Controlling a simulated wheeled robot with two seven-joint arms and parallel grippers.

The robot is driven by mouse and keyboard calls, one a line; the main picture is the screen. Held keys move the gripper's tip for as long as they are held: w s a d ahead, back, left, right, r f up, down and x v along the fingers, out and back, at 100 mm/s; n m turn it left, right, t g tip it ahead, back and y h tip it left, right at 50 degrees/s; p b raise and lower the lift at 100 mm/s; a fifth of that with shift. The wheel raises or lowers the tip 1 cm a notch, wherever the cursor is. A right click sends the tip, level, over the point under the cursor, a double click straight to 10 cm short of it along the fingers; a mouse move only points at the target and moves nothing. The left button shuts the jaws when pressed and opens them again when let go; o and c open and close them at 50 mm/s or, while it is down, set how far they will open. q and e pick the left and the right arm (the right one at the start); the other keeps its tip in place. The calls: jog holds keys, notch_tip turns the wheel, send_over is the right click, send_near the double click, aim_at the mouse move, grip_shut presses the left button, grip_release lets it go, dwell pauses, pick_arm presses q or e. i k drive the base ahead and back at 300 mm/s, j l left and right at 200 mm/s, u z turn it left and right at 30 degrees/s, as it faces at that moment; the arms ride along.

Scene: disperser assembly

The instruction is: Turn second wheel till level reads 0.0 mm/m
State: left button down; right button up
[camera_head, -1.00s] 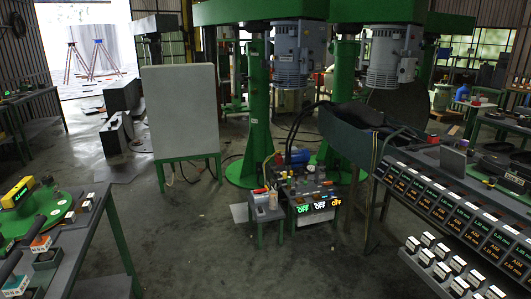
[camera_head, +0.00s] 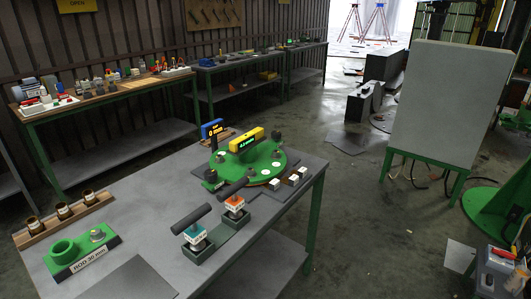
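A yellow level (camera_head: 246,140) with a small lit display lies on a round green plate (camera_head: 232,171) on the grey workbench (camera_head: 135,199). Its reading is too small to read surely. Small dark knobs, which may be the wheels, stand around the plate's rim, one at the right back (camera_head: 277,137) and one at the front left (camera_head: 211,177). I cannot tell which is the second wheel. Neither gripper shows in the head view.
Near the plate are a blue display (camera_head: 212,129), two dark-handled blocks with orange (camera_head: 235,204) and teal (camera_head: 194,235) tops, and small white-topped blocks. A wooden cup rack (camera_head: 62,215) and green fixture (camera_head: 66,252) stand at left.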

aim_at(277, 134)
jog(key=i+l+u, duration=0.4)
jog(key=l+u, duration=0.15)
jog(key=u, duration=0.8)
jog(key=i+l, duration=0.05)
